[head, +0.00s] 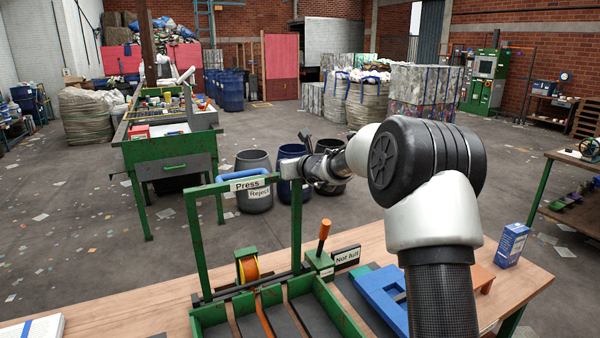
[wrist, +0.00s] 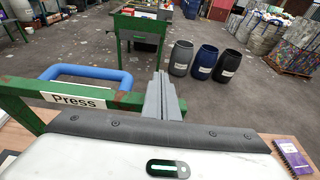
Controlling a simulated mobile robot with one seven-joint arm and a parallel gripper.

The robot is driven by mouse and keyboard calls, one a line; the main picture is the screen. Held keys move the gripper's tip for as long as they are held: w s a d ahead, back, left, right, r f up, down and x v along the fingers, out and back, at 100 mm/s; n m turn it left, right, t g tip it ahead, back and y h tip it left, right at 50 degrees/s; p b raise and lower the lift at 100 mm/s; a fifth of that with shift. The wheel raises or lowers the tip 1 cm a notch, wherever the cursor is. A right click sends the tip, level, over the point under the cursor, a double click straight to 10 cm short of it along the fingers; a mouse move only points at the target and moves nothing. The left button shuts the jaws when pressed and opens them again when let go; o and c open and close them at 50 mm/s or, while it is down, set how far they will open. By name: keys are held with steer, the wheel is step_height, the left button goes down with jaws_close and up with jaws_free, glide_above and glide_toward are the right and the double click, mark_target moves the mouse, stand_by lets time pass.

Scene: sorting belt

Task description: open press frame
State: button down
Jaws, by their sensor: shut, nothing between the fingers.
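The green press frame (head: 197,245) stands upright on the wooden bench, with a "Press" label on its top bar and a blue handle (head: 245,174) above it. In the wrist view the frame's top bar (wrist: 125,101) and the blue handle (wrist: 85,75) are at the left. My gripper (head: 289,168) is by the top right corner of the frame. The slotted green bed (head: 345,322) lies below the frame.
An orange-handled lever (head: 323,238) and a "Not full" sign (head: 347,257) stand right of the frame. An orange strap roll (head: 247,268) is under it. A blue bracket-shaped piece (head: 378,292) and a blue box (head: 511,245) are farther right. Barrels (head: 253,163) stand beyond the bench.

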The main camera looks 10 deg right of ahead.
steer(key=shift+w+a, duration=0.25)
steer(key=shift+w, duration=0.55)
steer(key=shift+w+a, duration=0.25)
steer(key=shift+w, duration=0.5)
